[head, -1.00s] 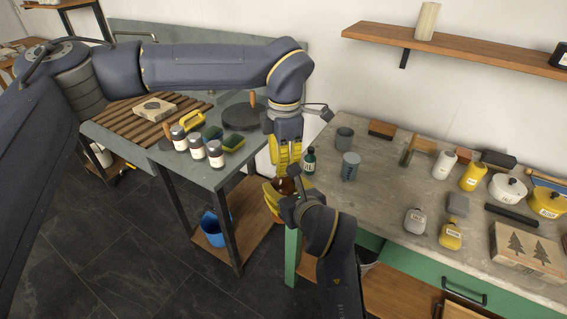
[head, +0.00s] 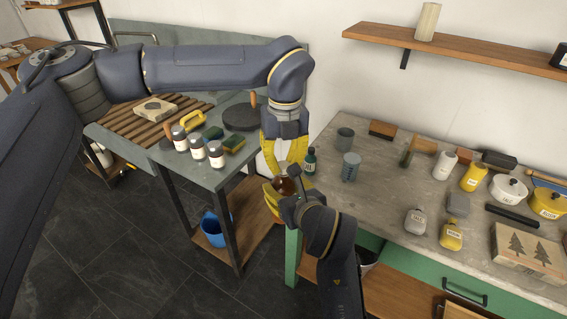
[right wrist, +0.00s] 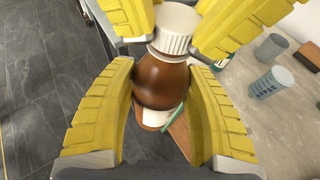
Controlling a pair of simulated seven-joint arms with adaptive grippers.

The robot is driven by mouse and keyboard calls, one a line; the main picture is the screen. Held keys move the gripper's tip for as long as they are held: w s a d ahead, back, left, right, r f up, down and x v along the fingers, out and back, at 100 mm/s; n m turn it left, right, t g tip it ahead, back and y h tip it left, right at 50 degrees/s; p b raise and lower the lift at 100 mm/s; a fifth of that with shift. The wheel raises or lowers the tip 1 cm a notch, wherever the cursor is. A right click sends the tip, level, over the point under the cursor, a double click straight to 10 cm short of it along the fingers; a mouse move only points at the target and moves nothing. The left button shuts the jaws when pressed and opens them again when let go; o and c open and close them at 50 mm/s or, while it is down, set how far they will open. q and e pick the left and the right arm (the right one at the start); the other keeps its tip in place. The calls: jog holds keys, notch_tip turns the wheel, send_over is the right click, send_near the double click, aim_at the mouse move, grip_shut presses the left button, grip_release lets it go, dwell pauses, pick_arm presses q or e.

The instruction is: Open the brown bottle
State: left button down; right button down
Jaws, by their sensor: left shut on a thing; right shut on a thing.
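The brown bottle (head: 284,185) is held upright in the air between my two grippers, left of the stone counter. In the right wrist view its round brown body (right wrist: 160,82) shows, with a white label low on it. My right gripper (head: 279,196) is shut around the body, one yellow finger on each side. The white ribbed cap (right wrist: 176,27) sits at the top of the neck. My left gripper (head: 286,168) points down from above and is shut on the cap. I cannot tell whether the cap is loosened.
A dark green bottle (head: 310,161) stands close by on the counter's left edge (head: 312,190). Grey cups (head: 350,167), labelled bottles and pots stand farther right. The green-grey sink bench (head: 180,183) with several jars is to the left.

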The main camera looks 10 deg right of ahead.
pick_arm(q)
jog(key=shift+s+n, duration=0.1)
jog(key=shift+n, duration=0.5)
jog(key=shift+r, duration=0.35)
jog(key=shift+r, duration=0.7)
jog(key=shift+r, duration=0.2)
dwell(0.3)
